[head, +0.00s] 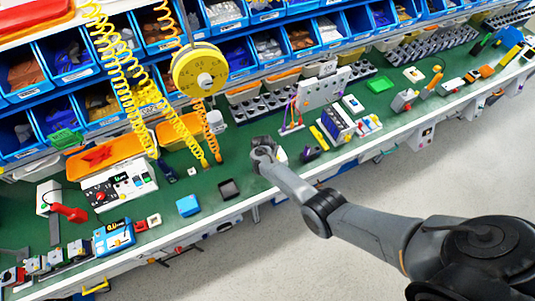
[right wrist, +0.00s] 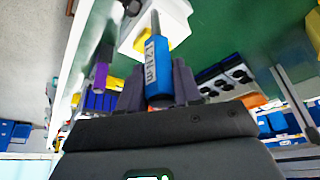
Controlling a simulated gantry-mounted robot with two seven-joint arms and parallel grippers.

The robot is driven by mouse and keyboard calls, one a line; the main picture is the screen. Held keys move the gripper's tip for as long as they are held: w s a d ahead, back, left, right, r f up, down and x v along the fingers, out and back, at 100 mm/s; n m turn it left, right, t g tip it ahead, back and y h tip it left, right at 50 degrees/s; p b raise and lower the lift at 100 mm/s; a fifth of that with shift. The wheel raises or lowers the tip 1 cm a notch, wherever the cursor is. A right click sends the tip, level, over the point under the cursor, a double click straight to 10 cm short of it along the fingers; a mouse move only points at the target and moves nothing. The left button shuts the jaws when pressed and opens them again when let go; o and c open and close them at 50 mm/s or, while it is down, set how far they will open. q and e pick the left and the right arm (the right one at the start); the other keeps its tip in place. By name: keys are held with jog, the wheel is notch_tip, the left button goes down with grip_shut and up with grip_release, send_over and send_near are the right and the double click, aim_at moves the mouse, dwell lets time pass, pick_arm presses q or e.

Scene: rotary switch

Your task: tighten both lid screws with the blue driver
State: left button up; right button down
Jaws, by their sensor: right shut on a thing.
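My right gripper (right wrist: 158,88) is shut on the blue driver (right wrist: 157,66), with the handle between its two fingers. The driver's metal shaft points up the right wrist view, over a white box (right wrist: 176,18) with a yellow part on its near side. I cannot tell whether the tip touches the box. No lid screw can be made out. In the head view my right gripper (head: 264,151) is over the front part of the green bench, and a white piece (head: 281,154) shows just beside it. The driver is hidden there. My left gripper is not in view.
A purple and black piece (head: 313,152) lies close right of the gripper. A blue and white device (head: 335,124) stands beyond it. Yellow coiled hoses (head: 135,110) hang at the left.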

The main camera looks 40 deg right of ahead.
jog(key=shift+s, duration=0.1)
jog(key=shift+r+p, duration=1.15)
jog(key=shift+p, duration=0.05)
jog(key=shift+r, duration=1.85)
